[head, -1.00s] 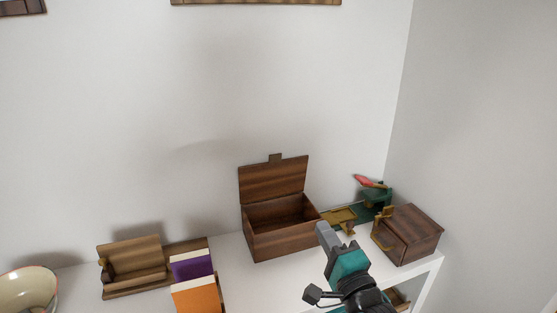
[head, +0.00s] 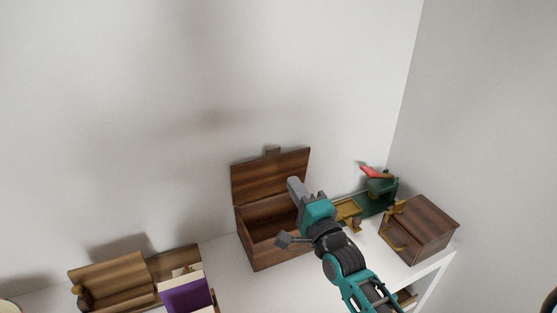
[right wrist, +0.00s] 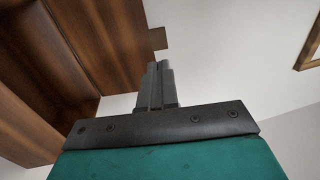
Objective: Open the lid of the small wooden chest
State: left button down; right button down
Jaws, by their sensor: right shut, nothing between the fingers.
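The small wooden chest (head: 262,249) stands on the white shelf against the back wall. Its lid (head: 268,177) is raised and leans back near the wall, with a small tab at its top edge. The inside of the chest shows, partly hidden by my right gripper. My right gripper (head: 294,186) is shut and empty, in front of the right side of the lid and chest. In the right wrist view the shut fingers (right wrist: 157,85) point past the lid (right wrist: 110,35), whose tab shows close by. I cannot tell whether they touch the lid. My left gripper is not in view.
A wooden box with a brass handle (head: 422,228) stands at the right near the side wall. A green object with a red part (head: 380,185) is behind it. A wooden holder (head: 110,283) and a purple item (head: 187,295) are at the left.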

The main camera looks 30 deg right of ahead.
aim_at(274, 152)
jog(key=w, duration=0.3)
jog(key=w+r, duration=0.1)
jog(key=w, duration=0.5)
jog(key=shift+w+d+r, duration=0.15)
jog(key=shift+d+r, duration=0.1)
jog(key=shift+w, duration=0.1)
jog(key=shift+w+d+r, duration=0.1)
jog(key=shift+w+r, duration=0.1)
jog(key=shift+w, duration=0.3)
jog(key=shift+w+r, duration=0.15)
jog(key=shift+w, duration=0.35)
jog(key=shift+s, duration=0.1)
